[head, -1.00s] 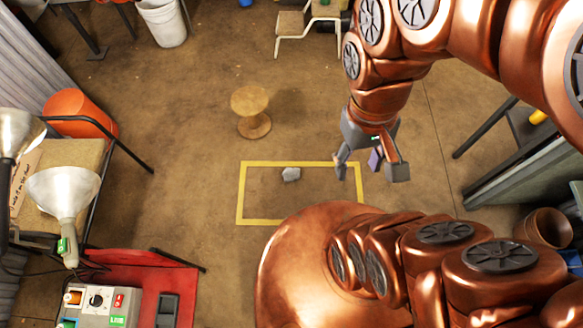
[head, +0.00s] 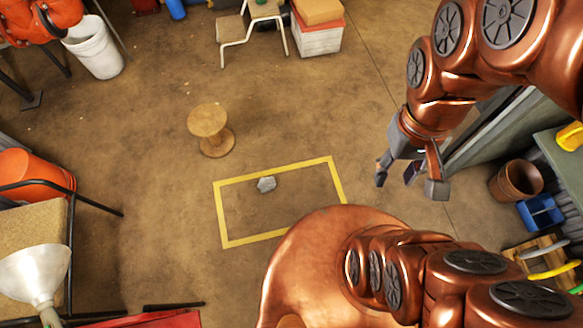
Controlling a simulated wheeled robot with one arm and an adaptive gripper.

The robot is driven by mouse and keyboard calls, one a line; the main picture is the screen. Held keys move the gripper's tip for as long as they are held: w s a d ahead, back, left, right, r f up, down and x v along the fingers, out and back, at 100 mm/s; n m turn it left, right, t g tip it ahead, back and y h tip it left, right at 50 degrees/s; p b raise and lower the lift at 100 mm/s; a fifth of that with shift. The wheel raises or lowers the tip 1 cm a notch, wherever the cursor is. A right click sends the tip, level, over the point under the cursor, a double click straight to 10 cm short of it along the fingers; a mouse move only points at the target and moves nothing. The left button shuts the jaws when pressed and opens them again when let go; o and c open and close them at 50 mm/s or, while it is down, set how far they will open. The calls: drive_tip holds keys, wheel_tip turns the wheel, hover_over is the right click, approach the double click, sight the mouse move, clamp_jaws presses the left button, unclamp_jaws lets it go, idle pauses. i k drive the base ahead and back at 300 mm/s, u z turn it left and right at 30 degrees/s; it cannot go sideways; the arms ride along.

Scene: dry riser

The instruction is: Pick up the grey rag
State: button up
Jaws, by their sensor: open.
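A small, crumpled light-grey thing (head: 266,184), which looks like the grey rag, lies on the floor. It is just inside the upper left part of a yellow taped rectangle (head: 222,215). My gripper (head: 409,181) is open and points down, to the right of the rectangle and well apart from the rag. Nothing shows held in it; a small dark purple patch between its fingers is too small to make out. Its height above the floor is hard to tell.
A wooden spool (head: 211,130) stands above the rectangle. The floor around the rag is clear.

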sight(265, 185)
drive_tip(key=z, duration=0.3)
drive_tip(key=i, duration=0.85)
drive_tip(key=u, duration=2.65)
